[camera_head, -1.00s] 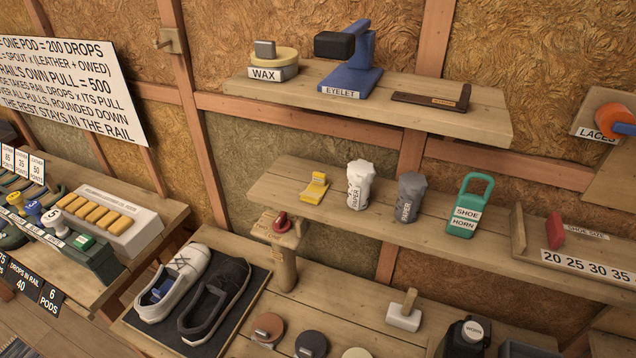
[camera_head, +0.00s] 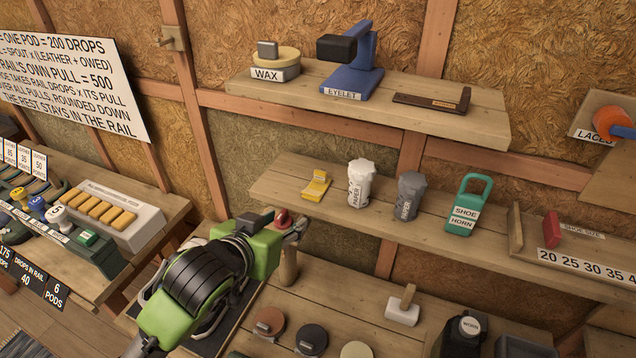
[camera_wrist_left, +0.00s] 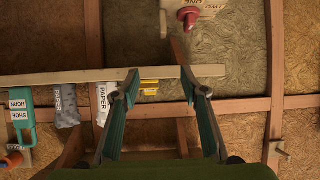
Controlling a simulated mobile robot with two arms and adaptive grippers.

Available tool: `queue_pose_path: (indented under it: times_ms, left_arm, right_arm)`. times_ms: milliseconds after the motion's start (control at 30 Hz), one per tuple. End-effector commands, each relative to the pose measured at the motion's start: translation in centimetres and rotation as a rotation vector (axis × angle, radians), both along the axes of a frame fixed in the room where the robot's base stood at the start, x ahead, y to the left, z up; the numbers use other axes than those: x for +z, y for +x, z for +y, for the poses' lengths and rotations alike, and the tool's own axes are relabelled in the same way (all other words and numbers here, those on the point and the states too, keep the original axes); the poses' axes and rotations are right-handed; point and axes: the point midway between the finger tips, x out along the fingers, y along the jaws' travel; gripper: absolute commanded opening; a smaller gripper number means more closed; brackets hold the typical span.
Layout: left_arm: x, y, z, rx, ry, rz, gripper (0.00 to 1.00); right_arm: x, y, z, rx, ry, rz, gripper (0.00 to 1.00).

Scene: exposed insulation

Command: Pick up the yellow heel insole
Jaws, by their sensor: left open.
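The yellow heel insole (camera_head: 317,185) rests on the middle wall shelf (camera_head: 392,221), at its left end. My left gripper (camera_head: 300,228) is in front of and below that shelf end, reaching in from the left, apart from the insole. In the left wrist view the picture is upside down. The open left gripper (camera_wrist_left: 160,76) has its two fingers apart with nothing between them. There a strip of the yellow insole (camera_wrist_left: 149,87) shows beyond the shelf board, near the left finger; the board hides part of it. My right gripper is not in view.
A white paper bundle (camera_head: 361,184) and a grey one (camera_head: 409,196) stand right of the insole, then a green shoe horn holder (camera_head: 468,204). The upper shelf (camera_head: 470,127) overhangs behind.

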Motion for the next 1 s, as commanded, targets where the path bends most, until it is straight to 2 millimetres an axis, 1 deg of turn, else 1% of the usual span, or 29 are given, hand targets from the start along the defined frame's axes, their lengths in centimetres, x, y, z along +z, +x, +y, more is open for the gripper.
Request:
queue_pose_path:
  times_ms: [33,100,200,300,367,467,700,833,1000]
  left_arm:
    - [2.2,0.3,-0.6,-0.016,-0.003,-0.040,0.40]
    - [4.3,0.4,-1.2,-0.031,-0.014,-0.077,0.40]
    - [6.1,0.3,-1.8,-0.046,-0.022,-0.108,0.40]
    - [6.8,0.5,-2.2,-0.052,-0.027,-0.120,0.40]
    - [6.8,1.0,-2.5,-0.053,-0.028,-0.121,0.40]
    - [6.2,2.3,-3.0,-0.052,-0.027,-0.120,0.40]
    - [4.6,6.0,-4.5,-0.052,-0.028,-0.121,0.40]
    - [4.0,7.2,-5.0,-0.053,-0.027,-0.122,0.40]
    - [3.8,7.8,-5.3,-0.053,-0.027,-0.122,0.40]
  right_arm:
    - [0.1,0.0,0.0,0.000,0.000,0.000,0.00]
    - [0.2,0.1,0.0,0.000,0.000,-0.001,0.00]
    - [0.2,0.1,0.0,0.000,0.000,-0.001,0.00]
    - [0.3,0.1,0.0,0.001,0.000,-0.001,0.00]
    - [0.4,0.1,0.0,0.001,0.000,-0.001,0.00]
    - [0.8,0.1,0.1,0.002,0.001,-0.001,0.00]
    - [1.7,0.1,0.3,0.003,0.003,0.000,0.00]
    - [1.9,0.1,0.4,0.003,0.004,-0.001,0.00]
    - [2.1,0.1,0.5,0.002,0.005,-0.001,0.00]
